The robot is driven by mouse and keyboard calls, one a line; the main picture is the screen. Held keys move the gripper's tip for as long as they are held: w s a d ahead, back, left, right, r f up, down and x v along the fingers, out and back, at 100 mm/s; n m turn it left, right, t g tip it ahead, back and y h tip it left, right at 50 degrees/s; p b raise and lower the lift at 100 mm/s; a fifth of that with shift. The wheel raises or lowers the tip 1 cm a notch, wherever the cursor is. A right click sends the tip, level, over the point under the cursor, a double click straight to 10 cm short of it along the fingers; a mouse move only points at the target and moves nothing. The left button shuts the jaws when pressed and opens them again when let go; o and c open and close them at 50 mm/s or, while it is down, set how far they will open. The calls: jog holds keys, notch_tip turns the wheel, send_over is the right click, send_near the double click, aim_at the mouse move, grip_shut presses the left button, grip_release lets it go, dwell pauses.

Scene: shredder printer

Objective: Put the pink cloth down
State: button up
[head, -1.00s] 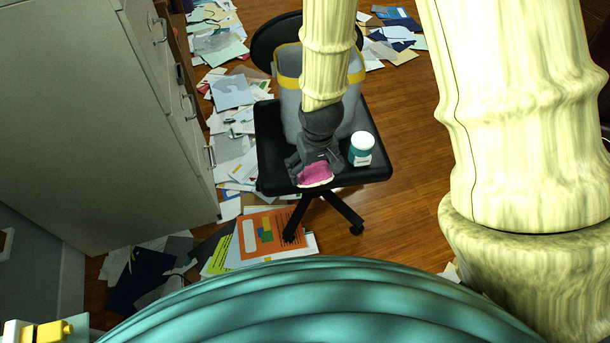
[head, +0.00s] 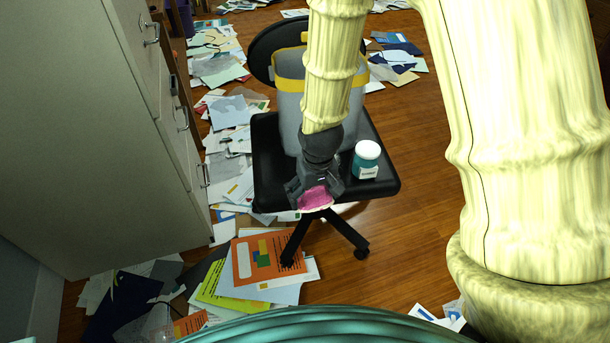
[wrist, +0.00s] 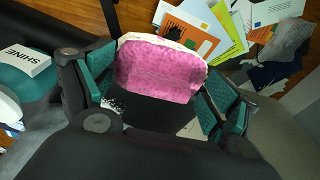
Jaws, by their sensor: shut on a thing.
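The pink cloth (head: 314,198) is a pink pad with a whitish edge. It also shows in the wrist view (wrist: 158,70), between the two teal-padded fingers. My gripper (head: 316,190) is shut on it at the front edge of the black office chair's seat (head: 268,165). In the wrist view my gripper (wrist: 160,88) has a finger on each side of the cloth. I cannot tell whether the cloth touches the seat.
A white-capped teal jar (head: 366,160) stands on the seat, right of my gripper. A grey bin with a yellow band (head: 288,100) stands behind. Papers (head: 262,258) litter the floor. A grey cabinet (head: 90,130) is at left; wooden floor (head: 415,200) is clear at right.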

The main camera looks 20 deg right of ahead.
jog(key=w, duration=0.3)
jog(key=w+d+b, duration=0.1)
jog(key=w, duration=0.3)
jog(key=w+f+b, duration=0.1)
jog(key=w, duration=0.3)
jog(key=shift+w+d+f, duration=0.1)
jog(key=shift+w+d, duration=0.05)
jog(key=shift+w, duration=0.05)
jog(key=shift+w+f+b, duration=0.1)
jog(key=shift+f+b, duration=1)
jog(key=shift+f, duration=0.65)
jog(key=o, duration=1.1)
jog(key=shift+c, duration=0.2)
notch_tip(320, 180, up, 12)
jog(key=s+p, duration=0.1)
jog(key=p, duration=0.3)
jog(key=shift+s, duration=0.25)
